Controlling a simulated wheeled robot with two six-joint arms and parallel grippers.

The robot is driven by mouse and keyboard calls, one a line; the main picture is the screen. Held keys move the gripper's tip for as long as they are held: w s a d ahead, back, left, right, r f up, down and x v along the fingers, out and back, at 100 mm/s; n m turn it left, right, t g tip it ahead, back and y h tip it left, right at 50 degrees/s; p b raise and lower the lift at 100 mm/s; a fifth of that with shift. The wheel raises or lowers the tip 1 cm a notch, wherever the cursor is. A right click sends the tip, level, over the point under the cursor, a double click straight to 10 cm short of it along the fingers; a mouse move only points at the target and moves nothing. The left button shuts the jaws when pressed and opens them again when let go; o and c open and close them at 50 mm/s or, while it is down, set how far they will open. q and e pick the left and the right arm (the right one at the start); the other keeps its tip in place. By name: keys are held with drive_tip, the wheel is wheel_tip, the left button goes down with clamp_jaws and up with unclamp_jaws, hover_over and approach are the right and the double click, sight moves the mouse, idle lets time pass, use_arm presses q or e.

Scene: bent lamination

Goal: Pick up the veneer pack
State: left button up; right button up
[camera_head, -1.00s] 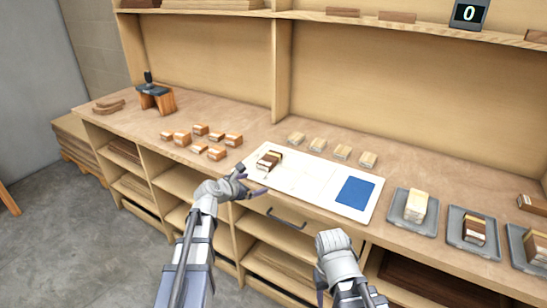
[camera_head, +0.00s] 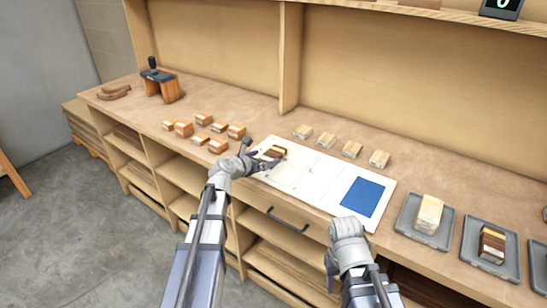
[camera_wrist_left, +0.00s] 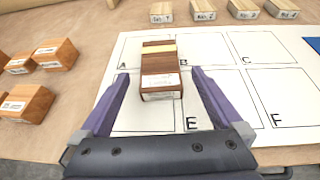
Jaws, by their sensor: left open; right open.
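The veneer pack (camera_wrist_left: 161,72), a small stack of dark brown and pale strips with a white label, lies on the white lettered sheet (camera_wrist_left: 280,80). In the head view the pack (camera_head: 274,152) sits at the sheet's left end, partly hidden by my left gripper (camera_head: 257,155). In the left wrist view my left gripper (camera_wrist_left: 160,78) is open, with one purple finger on each side of the pack's near end; I cannot tell whether they touch it. My right gripper (camera_head: 335,275) is in front of the bench, apart from the pack, its fingers mostly hidden.
Several orange-brown blocks (camera_head: 203,119) lie left of the sheet, and several pale labelled blocks (camera_head: 326,140) lie behind it. A blue square (camera_head: 362,196) is on the sheet's right. Grey trays (camera_head: 408,229) with blocks stand further right. A clamp (camera_head: 160,85) stands at the far left.

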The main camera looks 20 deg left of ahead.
sight(273, 153)
use_arm(q)
drive_tip(key=shift+b+x, duration=0.95)
drive_tip(key=shift+x, duration=2.35)
drive_tip(key=shift+r, duration=0.15)
drive_tip(key=c, duration=1.4)
